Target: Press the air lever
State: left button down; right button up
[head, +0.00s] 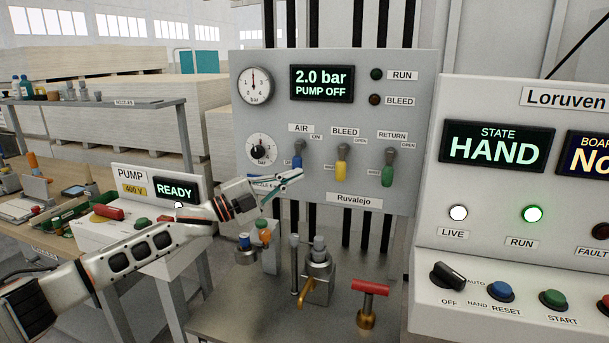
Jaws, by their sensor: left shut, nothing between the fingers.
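The air lever (297,158) is a blue-handled toggle on the grey Ruvalejo panel (330,120), under an AIR label with an ON mark to its upper right. Its handle hangs downward. My left gripper (297,174) is shut and empty, its fingertips at or just in front of the lower end of the blue handle. I cannot tell whether they touch it. The panel display (322,83) reads 2.0 bar, PUMP OFF. My right gripper is not in view.
A yellow bleed lever (342,165) and a green return lever (388,172) sit right of the air lever. Below are metal fittings and a red-handled valve (370,288). A pump box (130,190) reads READY. The Loruven console (480,200) stands at right.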

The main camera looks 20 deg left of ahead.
pick_arm(q)
jog(key=s+a, duration=0.4)
jog(key=shift+a+b, duration=0.3)
jog(key=shift+a, duration=0.1)
jog(key=shift+f, duration=0.1)
jog(key=shift+a, duration=0.1)
